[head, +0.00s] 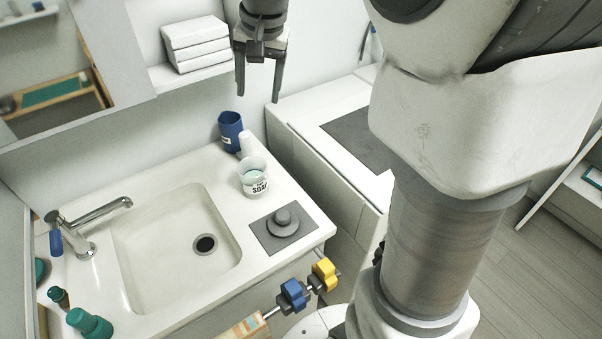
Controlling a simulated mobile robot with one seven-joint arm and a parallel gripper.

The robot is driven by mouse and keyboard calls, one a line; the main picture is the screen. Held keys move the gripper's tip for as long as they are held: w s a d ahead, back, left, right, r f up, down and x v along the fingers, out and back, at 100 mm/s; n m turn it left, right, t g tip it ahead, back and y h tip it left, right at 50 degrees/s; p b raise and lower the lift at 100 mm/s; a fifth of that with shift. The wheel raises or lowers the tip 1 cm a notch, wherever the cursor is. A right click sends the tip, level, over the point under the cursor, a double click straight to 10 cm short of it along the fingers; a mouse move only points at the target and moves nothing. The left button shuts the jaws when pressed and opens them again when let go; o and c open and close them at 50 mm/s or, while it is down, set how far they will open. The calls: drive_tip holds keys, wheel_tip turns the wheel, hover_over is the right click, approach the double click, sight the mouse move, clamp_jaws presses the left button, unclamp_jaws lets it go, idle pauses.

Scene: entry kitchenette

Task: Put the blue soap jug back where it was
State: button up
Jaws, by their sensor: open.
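A dark blue jug (231,133) with a small pale label stands upright at the back right of the white sink counter, near the wall. The label is too small to read. A pale, see-through cup marked "SOAP" (254,182) stands in front of it, right of the basin. My gripper (259,93) points down, open and empty, in the air in front of the wall, above the blue jug in the picture. It touches neither vessel.
A small white cup (246,143) stands close beside the blue jug. A grey mat (268,240) with a dark round knob-like object (283,222) lies at the counter's front right. The basin (165,240) is empty. Folded white towels (195,42) sit on a shelf left of my gripper.

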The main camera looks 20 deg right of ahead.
drive_tip(key=s+f+n+t, duration=0.2)
drive_tip(key=s+n, duration=0.4)
drive_tip(key=s, duration=1.6)
drive_tip(key=shift+a+f+t+h, duration=0.15)
drive_tip(key=shift+a+t+h, duration=0.25)
drive_tip(key=shift+s, duration=0.1)
drive_tip(key=shift+r+p, duration=0.7)
